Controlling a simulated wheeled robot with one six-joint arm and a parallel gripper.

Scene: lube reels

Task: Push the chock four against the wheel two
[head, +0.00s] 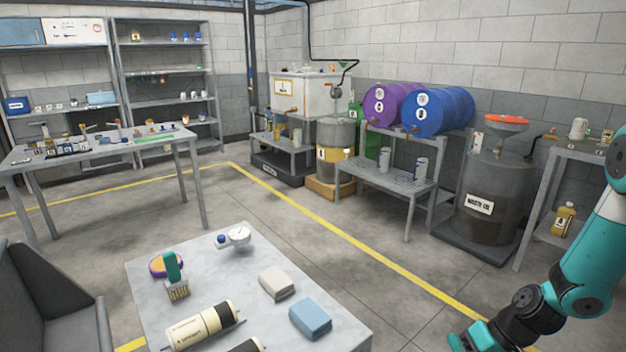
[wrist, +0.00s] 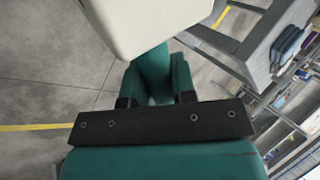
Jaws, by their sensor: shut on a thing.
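In the head view my gripper is out of frame. I cannot make out wheel two in either view.
A near table (head: 350,335) holds a white block (head: 277,283), a blue block (head: 310,320), a brush (head: 175,280), a gauge (head: 238,236) and cartridges (head: 202,325). Behind are a purple drum (head: 385,103), a blue drum (head: 438,110) and a waste drum (head: 497,195). The floor between is clear.

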